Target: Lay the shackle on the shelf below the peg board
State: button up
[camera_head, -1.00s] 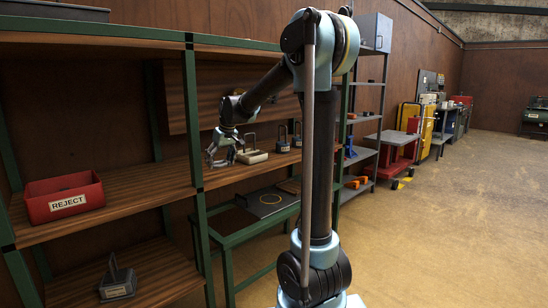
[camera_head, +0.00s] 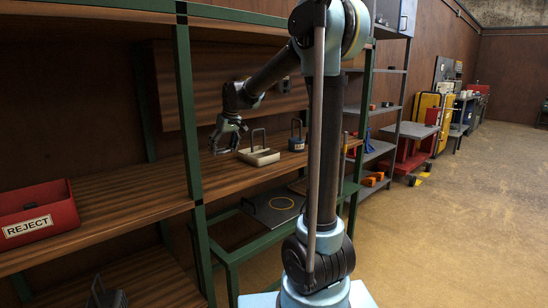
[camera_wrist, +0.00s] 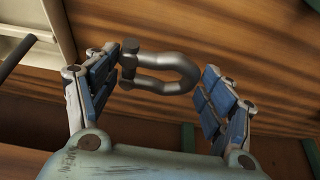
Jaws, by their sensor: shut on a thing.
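The grey metal shackle (camera_wrist: 158,60) shows between my fingers in the wrist view, its bow toward the right finger and its pin end by the left finger. My gripper (camera_wrist: 163,72) is shut on it. In the head view my gripper (camera_head: 228,140) hangs over the wooden shelf (camera_head: 232,178), with a gap beneath it. The shackle is too small to make out there. The wooden peg board (camera_head: 205,100) stands upright behind the shelf, partly hidden by my arm.
A cream tray with a handle (camera_head: 259,157) stands on the shelf, right of my gripper. A dark block with a loop handle (camera_head: 297,144) is further right. A red REJECT bin (camera_head: 38,214) is at left. Green posts (camera_head: 188,130) frame the rack. Bare shelf lies between bin and tray.

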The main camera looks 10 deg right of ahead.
send_over(224, 174)
jog(key=s, duration=0.1)
jog(key=f, duration=0.5)
jog(key=shift+d+f, duration=0.25)
jog(key=shift+d, duration=0.05)
jog(key=shift+s+f, duration=0.1)
jog(key=shift+f, duration=2)
jog(key=o, duration=1.3)
jog(key=shift+d, duration=0.1)
jog(key=v, duration=1.1)
jog(key=s+d+m, duration=0.2)
jog(key=s+d, duration=0.5)
jog(key=s, duration=0.3)
jog(key=s+d+f+m+h, duration=0.1)
jog(key=s+d+f, duration=0.3)
jog(key=s, duration=0.4)
jog(key=s+d+f+m+g+h, duration=0.1)
jog(key=s+d+f+m, duration=0.1)
jog(key=s+d+f, duration=0.3)
jog(key=s+d+f+m, duration=0.1)
jog(key=s+d+f, duration=0.3)
jog(key=s+f, duration=0.4)
jog(key=shift+s+d+f+m+h, duration=0.1)
jog(key=shift+s+m+h, duration=0.1)
jog(key=shift+s, duration=1.15)
jog(key=shift+s+d+f+m+h, duration=0.1)
jog(key=shift+s+d+h, duration=0.1)
jog(key=shift+s, duration=1.1)
